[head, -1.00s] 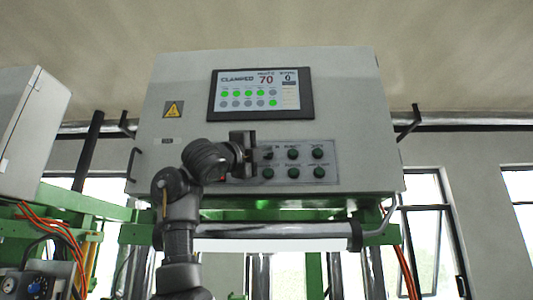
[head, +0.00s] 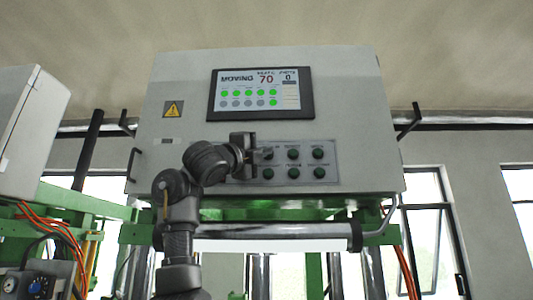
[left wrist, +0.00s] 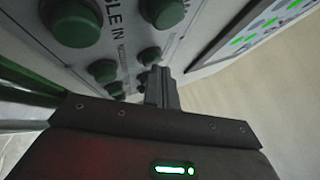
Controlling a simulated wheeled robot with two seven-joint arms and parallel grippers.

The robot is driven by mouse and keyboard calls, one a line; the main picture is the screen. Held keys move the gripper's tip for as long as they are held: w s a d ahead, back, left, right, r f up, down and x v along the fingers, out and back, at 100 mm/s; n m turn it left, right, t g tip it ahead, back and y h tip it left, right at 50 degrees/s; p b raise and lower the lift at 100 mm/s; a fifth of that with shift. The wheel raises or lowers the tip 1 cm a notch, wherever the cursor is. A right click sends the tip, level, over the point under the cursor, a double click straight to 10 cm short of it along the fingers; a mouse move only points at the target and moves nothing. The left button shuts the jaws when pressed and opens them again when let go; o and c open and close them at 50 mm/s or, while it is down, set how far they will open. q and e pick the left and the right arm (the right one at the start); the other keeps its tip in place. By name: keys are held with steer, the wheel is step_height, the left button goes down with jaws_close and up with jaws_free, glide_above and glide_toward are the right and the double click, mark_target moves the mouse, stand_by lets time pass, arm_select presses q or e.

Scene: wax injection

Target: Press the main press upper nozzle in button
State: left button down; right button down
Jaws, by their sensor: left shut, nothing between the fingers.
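The button panel (head: 306,163) on the front of the grey control cabinet carries green round buttons in two rows. Its labels are too small to read in the head view. My left gripper (head: 262,154) is shut and empty, with its tips at the left part of the upper row, by a green button (head: 268,153). In the left wrist view the shut fingers (left wrist: 158,74) point at the panel close to a green button (left wrist: 149,55); I cannot tell whether they touch it. A label ending in "LE IN" shows beside a larger button (left wrist: 76,22). My wrist hides the panel's left end.
The cabinet screen (head: 260,93) reads "MOVING" and 70, with green dots. A horizontal metal bar (head: 270,231) runs below the cabinet. Another grey cabinet (head: 20,120) and orange cables (head: 50,228) are at the left. The space right of the panel is clear.

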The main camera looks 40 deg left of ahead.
arm_select(q)
steer(key=shift+s+d+f, duration=0.1)
steer(key=shift+s, duration=0.05)
steer(key=shift+s+d+b, duration=0.4)
steer(key=shift+s+b, duration=0.1)
steer(key=s+d+b, duration=0.1)
steer(key=s, duration=0.1)
steer(key=s+d+b, duration=0.2)
stand_by(0.4)
steer(key=shift+w, duration=0.1)
stand_by(0.6)
steer(key=shift+a, duration=0.15)
